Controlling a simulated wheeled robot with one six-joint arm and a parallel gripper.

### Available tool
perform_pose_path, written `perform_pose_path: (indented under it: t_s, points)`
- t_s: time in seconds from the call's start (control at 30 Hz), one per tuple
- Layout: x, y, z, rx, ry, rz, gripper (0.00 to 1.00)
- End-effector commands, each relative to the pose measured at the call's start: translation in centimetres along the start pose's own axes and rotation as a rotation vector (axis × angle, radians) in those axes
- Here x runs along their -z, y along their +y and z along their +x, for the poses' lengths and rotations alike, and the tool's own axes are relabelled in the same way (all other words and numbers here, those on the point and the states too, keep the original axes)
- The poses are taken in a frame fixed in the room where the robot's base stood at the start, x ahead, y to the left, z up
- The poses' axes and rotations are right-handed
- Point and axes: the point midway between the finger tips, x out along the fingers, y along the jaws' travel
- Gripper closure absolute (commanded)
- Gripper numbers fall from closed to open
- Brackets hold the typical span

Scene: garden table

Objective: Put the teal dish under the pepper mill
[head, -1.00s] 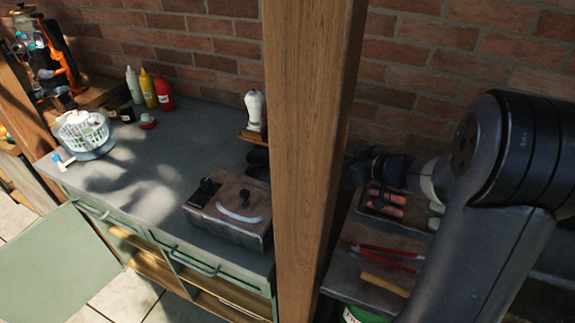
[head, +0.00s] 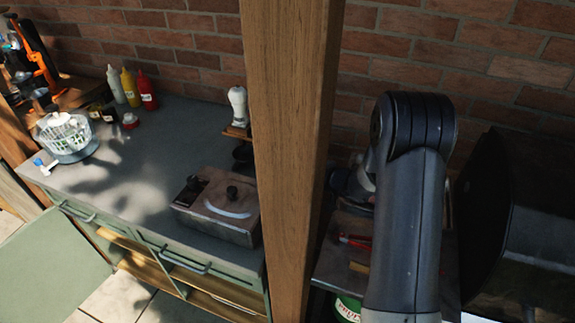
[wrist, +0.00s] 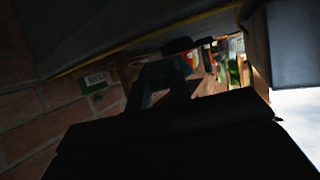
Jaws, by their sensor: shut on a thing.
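In the wrist view my gripper (wrist: 163,84) is dark and in shadow. Its two fingers are shut on a dark teal piece, which looks like the teal dish (wrist: 160,70); only a small part of it shows. In the head view my own arm covers the gripper and what it holds. A white, waisted thing with a rounded top, perhaps the pepper mill (head: 238,104), stands upright on a small wooden stand (head: 237,131) at the back of the counter, left of the wooden post. I see no dish under it.
A wooden post (head: 290,160) stands between the counter (head: 130,180) and my arm. A lidded box (head: 222,210) sits near the counter's front right. Sauce bottles (head: 130,88) and a salad spinner (head: 63,135) are at the left. The counter's middle is clear. A brick wall (head: 430,45) runs behind.

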Motion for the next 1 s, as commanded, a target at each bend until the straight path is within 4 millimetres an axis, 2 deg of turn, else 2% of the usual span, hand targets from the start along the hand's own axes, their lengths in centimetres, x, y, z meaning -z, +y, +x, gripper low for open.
perform_pose_path:
  t_s: [0.17, 0.37, 0.5, 1.0]
  points:
    - [0.7, 0.0, 1.4, 0.002, 0.000, -0.001, 1.00]
    - [1.9, -0.1, 4.5, 0.002, -0.001, 0.000, 1.00]
    - [0.8, 0.0, 4.7, 0.000, -0.001, 0.002, 1.00]
    - [-0.1, 0.0, 5.0, 0.000, 0.001, 0.000, 1.00]
